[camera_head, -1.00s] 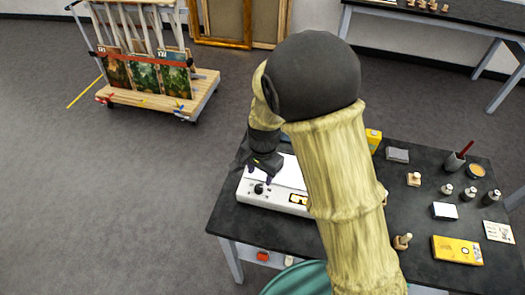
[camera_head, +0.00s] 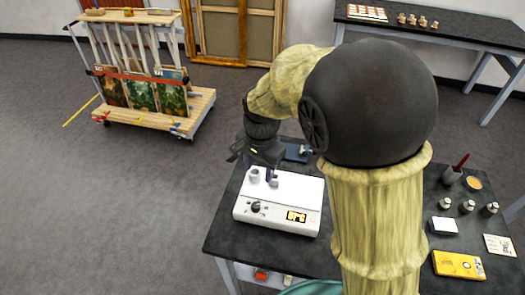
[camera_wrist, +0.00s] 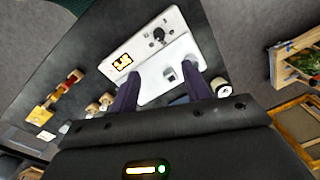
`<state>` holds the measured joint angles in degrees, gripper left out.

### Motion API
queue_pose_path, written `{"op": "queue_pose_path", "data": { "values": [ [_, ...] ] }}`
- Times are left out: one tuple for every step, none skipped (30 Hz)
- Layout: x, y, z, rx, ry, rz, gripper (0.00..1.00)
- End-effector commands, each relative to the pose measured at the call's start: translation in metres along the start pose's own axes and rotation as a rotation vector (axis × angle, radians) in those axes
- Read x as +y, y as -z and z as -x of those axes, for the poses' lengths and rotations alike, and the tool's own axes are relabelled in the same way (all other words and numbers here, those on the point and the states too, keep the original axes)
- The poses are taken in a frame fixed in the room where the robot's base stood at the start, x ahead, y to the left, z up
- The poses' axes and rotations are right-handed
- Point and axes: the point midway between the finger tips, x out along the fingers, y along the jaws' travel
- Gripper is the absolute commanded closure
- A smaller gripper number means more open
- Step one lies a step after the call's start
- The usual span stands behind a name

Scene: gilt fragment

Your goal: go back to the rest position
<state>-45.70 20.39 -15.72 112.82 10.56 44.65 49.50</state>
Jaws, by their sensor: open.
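My gripper (camera_head: 259,170) is at the end of my raised, bent arm, over the back edge of a white device (camera_head: 280,205) on the dark table. Its two purple fingers are spread apart with nothing between them, as the wrist view shows (camera_wrist: 164,92). The device has a black knob and a lit orange display on its front. It also fills the upper middle of the wrist view (camera_wrist: 155,48). My arm hides the middle of the table.
The dark table (camera_head: 222,233) holds a yellow box (camera_head: 458,264), a white block (camera_head: 443,225), small bottles (camera_head: 467,206) and a dark cup (camera_head: 452,175) at right. A wooden cart with paintings (camera_head: 160,116) stands back left. A second table (camera_head: 455,35) is back right. Floor at left is clear.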

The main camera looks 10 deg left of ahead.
Motion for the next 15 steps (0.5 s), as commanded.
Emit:
{"op": "queue_pose_path", "data": {
  "values": [
    [0.0,0.0,0.0,0.0,0.0,0.0,0.52],
    [0.0,0.0,0.0,0.0,0.0,0.0,0.52],
    [0.0,0.0,0.0,0.0,0.0,0.0,0.52],
    [0.0,0.0,0.0,0.0,0.0,0.0,0.52],
    [0.0,0.0,0.0,0.0,0.0,0.0,0.52],
    [0.002,0.001,0.0,0.0,0.0,0.001,0.52],
    [0.003,0.002,0.0,0.001,0.001,0.002,0.52],
    [0.006,0.004,0.0,0.002,0.002,0.004,0.52],
    [0.011,0.007,0.0,0.004,0.004,0.01,0.52],
    [0.017,0.01,0.0,0.006,0.006,0.015,0.52],
    [0.023,0.014,0.001,0.009,0.01,0.023,0.52],
    [0.033,0.019,0.001,0.014,0.013,0.036,0.52],
    [0.042,0.024,0.001,0.02,0.016,0.048,0.52],
    [0.051,0.028,0.002,0.025,0.019,0.062,0.52],
    [0.065,0.033,0.002,0.034,0.023,0.081,0.52]
  ]
}}
